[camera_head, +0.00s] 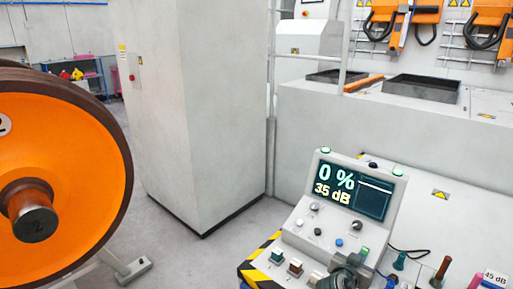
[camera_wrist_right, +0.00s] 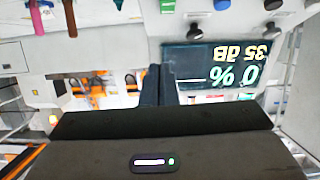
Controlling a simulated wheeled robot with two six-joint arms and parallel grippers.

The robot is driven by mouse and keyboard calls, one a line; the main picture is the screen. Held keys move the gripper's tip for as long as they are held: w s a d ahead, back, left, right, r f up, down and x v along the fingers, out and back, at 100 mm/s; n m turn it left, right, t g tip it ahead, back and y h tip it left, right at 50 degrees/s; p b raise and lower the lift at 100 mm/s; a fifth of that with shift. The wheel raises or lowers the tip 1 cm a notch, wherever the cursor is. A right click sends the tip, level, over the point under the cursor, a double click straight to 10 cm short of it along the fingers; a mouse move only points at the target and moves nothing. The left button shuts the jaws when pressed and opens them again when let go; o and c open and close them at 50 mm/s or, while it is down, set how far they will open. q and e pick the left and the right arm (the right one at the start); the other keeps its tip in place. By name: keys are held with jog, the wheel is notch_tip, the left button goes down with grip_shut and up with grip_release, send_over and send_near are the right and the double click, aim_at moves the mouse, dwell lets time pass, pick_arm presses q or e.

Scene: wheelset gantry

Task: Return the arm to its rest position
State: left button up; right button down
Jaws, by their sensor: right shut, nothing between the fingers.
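My right gripper (camera_head: 350,264) is at the bottom edge of the head view, in front of the control console (camera_head: 300,228). Only a dark part of it shows there. In the right wrist view its two dark fingers (camera_wrist_right: 158,84) are together with nothing between them. The console's screen (camera_head: 353,190) reads "0 %" and "35 dB"; the screen also shows upside down in the wrist view (camera_wrist_right: 205,62). I cannot tell whether the gripper touches the console. My left gripper is not in view.
An orange wheel (camera_head: 85,140) with a dark rim stands at the left. A tall grey cabinet (camera_head: 190,110) stands behind the console. Grey floor (camera_head: 180,250) lies clear between wheel and console.

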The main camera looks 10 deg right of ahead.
jog(key=s+a+f+n+g+y, duration=0.15)
jog(key=s+f, duration=0.25)
jog(key=s, duration=0.5)
jog(key=s+f+n+g+y, duration=0.25)
jog(key=s+f, duration=0.25)
jog(key=s, duration=0.4)
jog(key=s+a+n+g+y, duration=0.1)
jog(key=s+a+n+y, duration=0.2)
jog(key=s, duration=0.6)
jog(key=s+a+n+g+y, duration=0.1)
jog(key=s+a+n+y, duration=0.25)
jog(key=s, duration=0.45)
notch_tip(320, 180, down, 30)
jog(key=d+f+m+g+h, duration=0.1)
jog(key=d+g, duration=0.1)
jog(key=d, duration=0.1)
jog(key=s+f, duration=1.8)
jog(key=f, duration=0.1)
jog(key=shift+s+d+f+g+b, duration=0.25)
jog(key=shift+s+d+g+b, duration=0.05)
jog(key=shift+d+g+b, duration=0.1)
